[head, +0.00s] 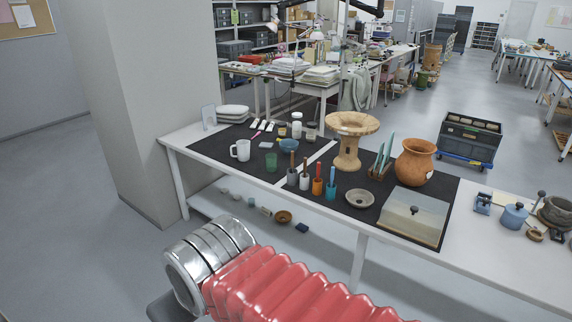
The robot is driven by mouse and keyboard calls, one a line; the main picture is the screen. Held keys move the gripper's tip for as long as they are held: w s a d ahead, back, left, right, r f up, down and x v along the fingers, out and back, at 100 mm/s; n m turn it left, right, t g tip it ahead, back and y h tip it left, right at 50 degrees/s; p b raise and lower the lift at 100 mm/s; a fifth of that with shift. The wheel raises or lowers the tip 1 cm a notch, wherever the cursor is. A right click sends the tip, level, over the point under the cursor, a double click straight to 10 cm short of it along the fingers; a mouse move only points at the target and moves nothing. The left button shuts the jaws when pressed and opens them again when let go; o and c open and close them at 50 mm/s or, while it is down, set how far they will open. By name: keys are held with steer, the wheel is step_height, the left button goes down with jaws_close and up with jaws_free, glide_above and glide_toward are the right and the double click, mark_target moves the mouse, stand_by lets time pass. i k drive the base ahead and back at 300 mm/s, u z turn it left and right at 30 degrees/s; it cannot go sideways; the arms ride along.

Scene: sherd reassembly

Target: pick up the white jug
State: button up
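The white jug (241,151) stands upright on the dark mat, towards the left end of the table. Its handle shows on its left side. The jug stands clear, with nothing holding it. My arm's red ribbed sleeve and metal joint show at the bottom of the head view, in front of the table and apart from the jug. My gripper's fingers are not in this view.
A green glass (271,162) and a blue bowl (289,145) stand right of the jug. Several handled tools stand in holders further right, near a tall stand (347,150) and terracotta vase (414,163). A grey pillar (160,90) rises left of the table (176,141).

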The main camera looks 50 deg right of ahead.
mark_target(243, 147)
steer(key=z, duration=1.35)
